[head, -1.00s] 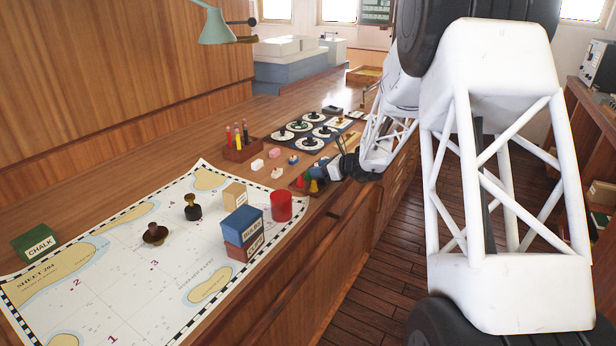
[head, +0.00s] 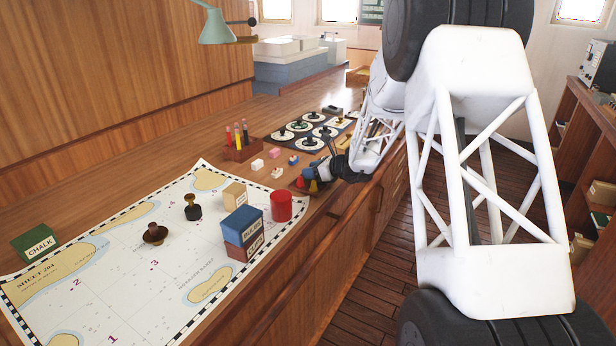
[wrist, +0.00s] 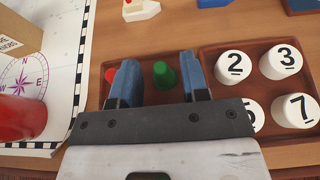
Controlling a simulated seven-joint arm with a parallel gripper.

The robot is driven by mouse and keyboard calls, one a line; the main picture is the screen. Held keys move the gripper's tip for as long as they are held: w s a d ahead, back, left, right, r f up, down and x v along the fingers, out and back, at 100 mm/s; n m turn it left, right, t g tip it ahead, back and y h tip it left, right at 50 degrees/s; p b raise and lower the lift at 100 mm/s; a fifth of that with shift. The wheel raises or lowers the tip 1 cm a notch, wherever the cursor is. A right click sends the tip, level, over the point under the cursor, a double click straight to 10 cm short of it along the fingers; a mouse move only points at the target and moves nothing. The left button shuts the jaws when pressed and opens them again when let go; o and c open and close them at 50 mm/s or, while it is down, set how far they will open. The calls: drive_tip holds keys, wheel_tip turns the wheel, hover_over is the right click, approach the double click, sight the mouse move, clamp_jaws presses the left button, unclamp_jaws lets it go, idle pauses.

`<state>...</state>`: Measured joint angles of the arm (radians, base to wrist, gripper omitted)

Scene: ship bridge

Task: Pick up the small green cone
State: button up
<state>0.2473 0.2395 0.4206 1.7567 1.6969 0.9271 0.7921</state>
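The small green cone (wrist: 164,75) stands in a brown wooden tray (wrist: 270,92) in the wrist view. My gripper (wrist: 161,78) is open, with one blue-padded finger to the left of the cone and one to the right. Gaps show on both sides, so neither finger appears to touch it. A red cone (wrist: 110,73) is just left of the left finger, partly hidden by it. In the head view my gripper (head: 318,172) is low over the tray near the counter's front edge. A yellow cone (head: 313,187) shows there, and the green cone is hidden.
A red cup (head: 281,205) stands left of the tray on the chart (head: 130,290). Blue and red boxes (head: 242,222) are stacked beside the cup. Small coloured pieces (head: 275,153) lie behind the tray.

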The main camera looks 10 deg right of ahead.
clamp_jaws()
drive_tip(key=shift+r, duration=0.1)
drive_tip(key=shift+r, duration=0.7)
wheel_tip(320, 180, up, 2)
drive_tip(key=shift+r, duration=0.15)
drive_tip(key=s, duration=0.5)
drive_tip(key=s+a, duration=0.1)
drive_tip(key=s, duration=0.4)
drive_tip(key=s+r, duration=0.1)
drive_tip(key=s, duration=0.5)
drive_tip(key=shift+a+r, duration=0.1)
drive_tip(key=shift+a, duration=0.05)
